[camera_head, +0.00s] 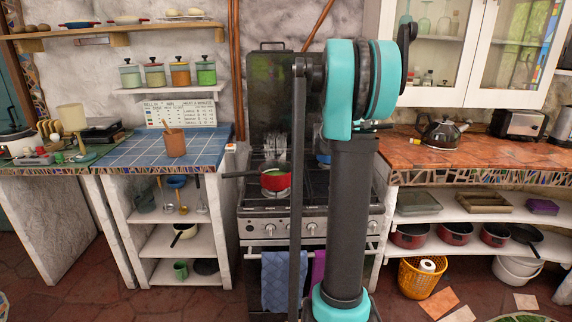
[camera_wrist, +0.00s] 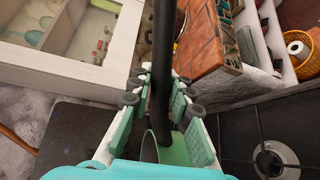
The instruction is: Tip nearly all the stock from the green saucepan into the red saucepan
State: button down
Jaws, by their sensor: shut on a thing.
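The red saucepan (camera_head: 276,184) stands upright on the stove, its dark handle pointing left. A greenish patch shows inside its rim; I cannot tell whether it is liquid. In the wrist view, my gripper (camera_wrist: 160,100) is shut on the black handle of the green saucepan (camera_wrist: 178,153). Only a part of the green saucepan's body shows, low between the fingers. Its contents are hidden, and I cannot tell how far it is tilted. In the head view, my arm hides the gripper and the green saucepan.
The stove (camera_head: 262,225) has black grates, and a blue thing (camera_head: 323,158) shows partly behind my arm. A blue-tiled counter (camera_head: 137,150) with a utensil pot (camera_head: 175,143) lies left. The orange counter right holds a kettle (camera_head: 441,133) and toaster (camera_head: 519,123). White cabinets (camera_head: 440,48) hang above.

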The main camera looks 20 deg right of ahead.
jog(key=shift+m+g, duration=0.8)
jog(key=shift+g, duration=0.1)
jog(key=w+a, duration=0.1)
jog(key=a, duration=0.1)
jog(key=w+a+f, duration=0.1)
jog(key=w+a, duration=0.1)
jog(key=a, duration=0.1)
jog(key=w+a+f, duration=0.1)
jog(key=a, duration=0.2)
jog(key=shift+w+f, duration=0.2)
jog(key=shift+w, duration=0.15)
jog(key=a+f+m+g, duration=0.2)
jog(key=a+f, duration=0.1)
jog(key=a, duration=1.3)
jog(key=a+f+m+g, duration=0.3)
jog(key=a+f, duration=0.1)
jog(key=a, duration=1.2)
jog(key=shift+w+h, duration=0.2)
jog(key=shift+h, duration=0.2)
jog(key=shift+f, duration=0.1)
